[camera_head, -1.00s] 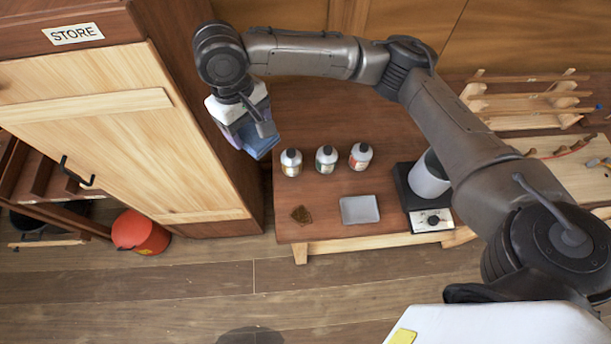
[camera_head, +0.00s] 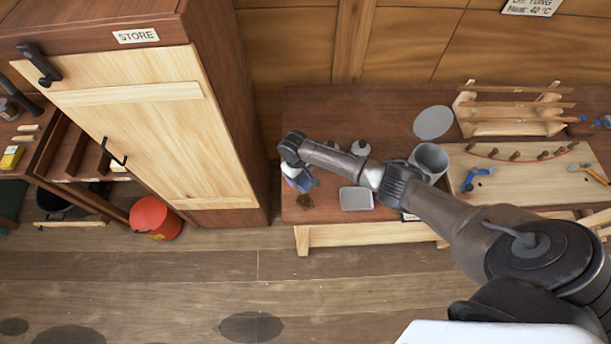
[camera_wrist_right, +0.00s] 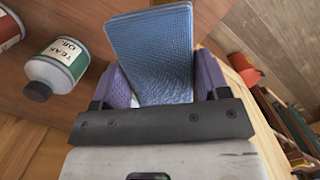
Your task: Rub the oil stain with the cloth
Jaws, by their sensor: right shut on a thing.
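The oil stain is a small dark brown patch (camera_head: 305,201) on the wooden table's front left corner in the head view. My right gripper (camera_head: 301,184) is just behind the stain in that view, above the tabletop; the exact gap is hard to tell. In the wrist view my right gripper (camera_wrist_right: 158,88) has its purple fingers shut on the blue woven cloth (camera_wrist_right: 150,45), which sticks out beyond them. In the head view the cloth is small and mostly hidden by the gripper. My left gripper is not in view.
A grey tray (camera_head: 357,199) lies right of the stain. Bottles stand behind my arm, partly hidden; the wrist view shows one labelled teak oil (camera_wrist_right: 58,65) close to the gripper. A grey pot (camera_head: 430,160) stands further right. The store cupboard (camera_head: 150,120) rises at left.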

